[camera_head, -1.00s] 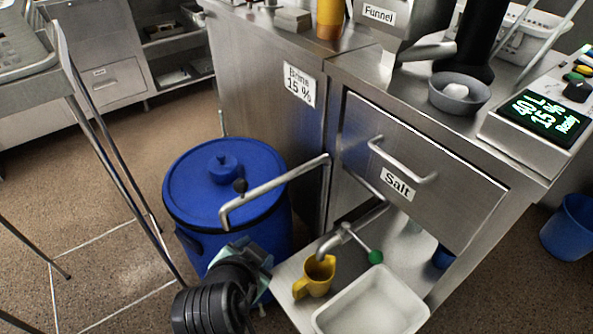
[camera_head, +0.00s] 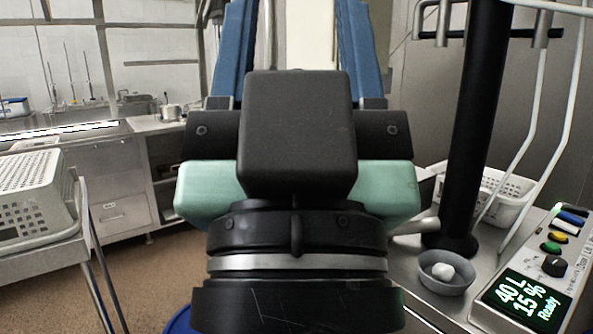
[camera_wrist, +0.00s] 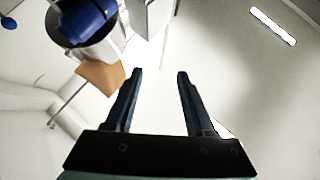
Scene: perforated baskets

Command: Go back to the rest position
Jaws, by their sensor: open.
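My gripper (camera_head: 292,45) stands raised close in front of the head camera, with its two blue fingers pointing up and spread apart. It hides the middle of that view. In the wrist view my gripper (camera_wrist: 158,75) is also open, with nothing between its fingers. Behind it there is a pale, ceiling-like surface with a bright strip light (camera_wrist: 273,25).
At left a white perforated basket (camera_head: 35,195) sits on a metal stand. At right a grey bowl (camera_head: 446,285) holding something white stands beside a display unit (camera_head: 522,297). Another white basket (camera_head: 505,195) is behind the black column. Brown floor shows at left.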

